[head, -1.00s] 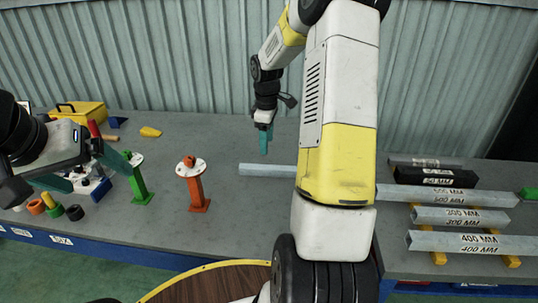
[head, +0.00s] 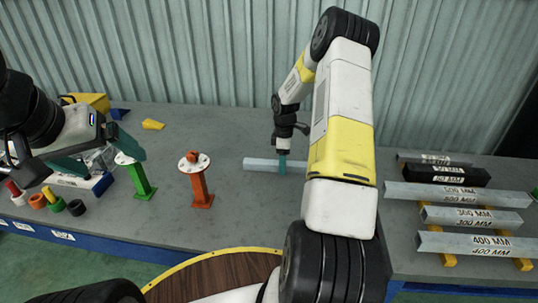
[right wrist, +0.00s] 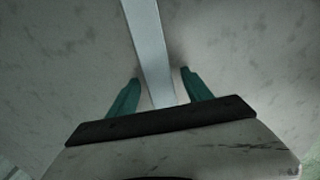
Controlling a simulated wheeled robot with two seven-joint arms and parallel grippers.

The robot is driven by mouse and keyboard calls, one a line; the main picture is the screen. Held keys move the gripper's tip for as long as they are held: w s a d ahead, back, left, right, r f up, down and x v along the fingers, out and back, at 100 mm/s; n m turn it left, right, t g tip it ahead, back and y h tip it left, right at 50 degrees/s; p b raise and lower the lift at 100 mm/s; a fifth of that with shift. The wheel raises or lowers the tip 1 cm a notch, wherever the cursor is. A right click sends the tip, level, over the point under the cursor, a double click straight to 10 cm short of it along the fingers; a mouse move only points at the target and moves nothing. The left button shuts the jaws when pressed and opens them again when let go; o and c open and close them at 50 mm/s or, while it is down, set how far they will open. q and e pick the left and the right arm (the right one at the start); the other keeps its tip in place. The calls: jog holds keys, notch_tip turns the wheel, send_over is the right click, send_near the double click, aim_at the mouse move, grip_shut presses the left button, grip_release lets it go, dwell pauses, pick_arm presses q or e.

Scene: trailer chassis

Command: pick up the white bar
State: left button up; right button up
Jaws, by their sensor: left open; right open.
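The white bar (head: 260,164) lies flat on the grey table, in the middle of the head view. Its right part is hidden behind my right arm. In the right wrist view the bar (right wrist: 147,40) runs from the top edge down between the two teal fingers. My right gripper (head: 282,168) is open and low over the bar, with a finger on either side of it; gaps remain between bar and fingers (right wrist: 158,85). I cannot tell whether its tips touch the table. My left gripper (head: 95,160) is open over the left part of the table, away from the bar.
An orange stand (head: 202,188) and a green stand (head: 142,182) are left of the bar. Labelled bars, such as the 400 MM bar (head: 455,241), rest on yellow supports (head: 522,264) at right. A round wooden top (head: 215,276) is in front.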

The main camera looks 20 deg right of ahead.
jog(key=shift+f, duration=0.25)
grip_shut()
jog(key=shift+r, duration=0.15)
